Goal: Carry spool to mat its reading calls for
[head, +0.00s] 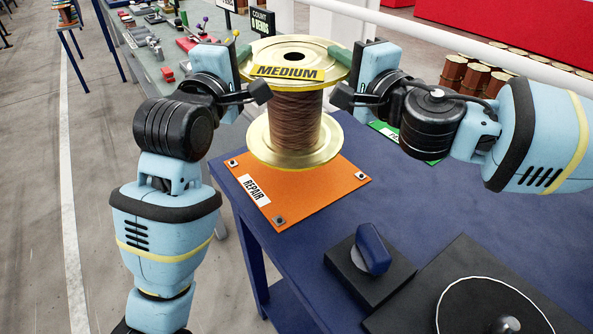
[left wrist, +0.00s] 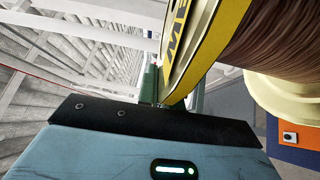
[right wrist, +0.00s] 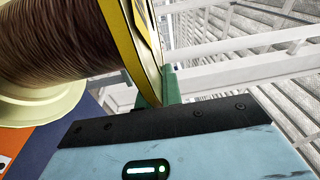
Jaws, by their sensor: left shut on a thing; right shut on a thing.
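A spool (head: 297,118) with yellowish flanges and brown wire carries a yellow label reading MEDIUM. It is upright in the air over the orange mat (head: 315,192), which is labelled REPAIR. My left gripper (head: 245,62) is shut on the left side of its upper flange, and my right gripper (head: 342,62) on the right side. The spool also shows in the left wrist view (left wrist: 265,40) and the right wrist view (right wrist: 70,45). A green mat (head: 415,142) lies behind, mostly hidden by my right arm. A sign (head: 263,22) reads COUNT and 0 BENDS, partly hidden.
The blue table (head: 300,255) holds a dark block with a blue knob (head: 372,248) and a black plate with a round disc (head: 495,305) at the front right. A grey bench (head: 150,60) with tools stands behind left. Several brown drums (head: 475,75) stand back right.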

